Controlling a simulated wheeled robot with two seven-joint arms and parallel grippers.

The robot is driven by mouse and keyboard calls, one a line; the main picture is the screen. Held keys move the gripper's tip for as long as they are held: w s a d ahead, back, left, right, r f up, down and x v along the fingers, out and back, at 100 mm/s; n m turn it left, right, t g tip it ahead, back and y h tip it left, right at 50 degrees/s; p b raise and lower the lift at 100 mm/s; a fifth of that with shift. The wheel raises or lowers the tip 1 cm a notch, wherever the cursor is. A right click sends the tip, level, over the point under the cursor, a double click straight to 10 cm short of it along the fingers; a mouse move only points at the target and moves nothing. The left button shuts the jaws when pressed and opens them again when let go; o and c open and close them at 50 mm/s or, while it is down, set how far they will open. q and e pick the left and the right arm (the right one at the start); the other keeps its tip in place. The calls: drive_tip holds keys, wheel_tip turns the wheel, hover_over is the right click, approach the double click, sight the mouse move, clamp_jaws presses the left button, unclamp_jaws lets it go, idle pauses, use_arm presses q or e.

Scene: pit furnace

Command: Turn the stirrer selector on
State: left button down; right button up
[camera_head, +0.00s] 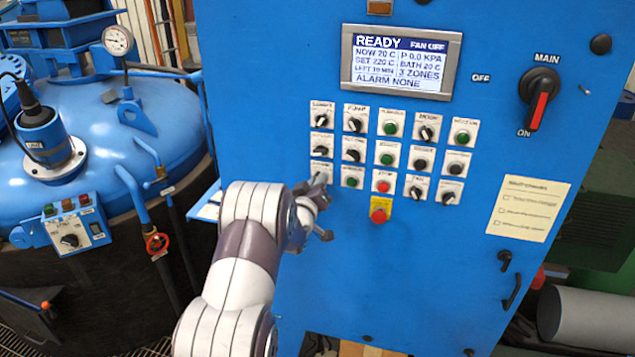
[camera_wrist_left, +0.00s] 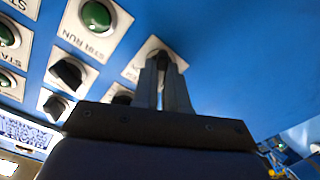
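The stirrer selector (camera_head: 319,168) is a small dark knob on a white plate at the lower left of the blue cabinet's control panel. Its plate also shows in the left wrist view (camera_wrist_left: 148,60), where the fingers cover most of the knob and its label, so I cannot read its setting. My left gripper (camera_head: 322,182) is at this knob. In the left wrist view the two fingers (camera_wrist_left: 163,62) stand close together with the dark knob between their tips. A green button (camera_wrist_left: 97,17) labelled STIR RUN is beside it. My right gripper is not in view.
Several other knobs and buttons sit close by, including a red emergency stop (camera_head: 380,209). Above is a display (camera_head: 400,62) reading READY; the red-handled main switch (camera_head: 539,100) is at right. A blue furnace vessel (camera_head: 80,130) stands at left.

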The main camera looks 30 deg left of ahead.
use_arm(q)
drive_tip(key=m+b, duration=0.4)
drive_tip(key=b, duration=0.2)
drive_tip(key=m+b, duration=0.4)
drive_tip(key=b, duration=0.2)
drive_tip(key=m+b, duration=0.4)
drive_tip(key=b, duration=0.3)
drive_tip(key=shift+w+d+r, duration=0.1)
drive_tip(key=shift+d+r, duration=0.05)
drive_tip(key=shift+r, duration=0.25)
drive_tip(key=c, duration=1.3)
unclamp_jaws()
drive_tip(key=shift+o, duration=0.7)
drive_tip(key=shift+f, duration=0.2)
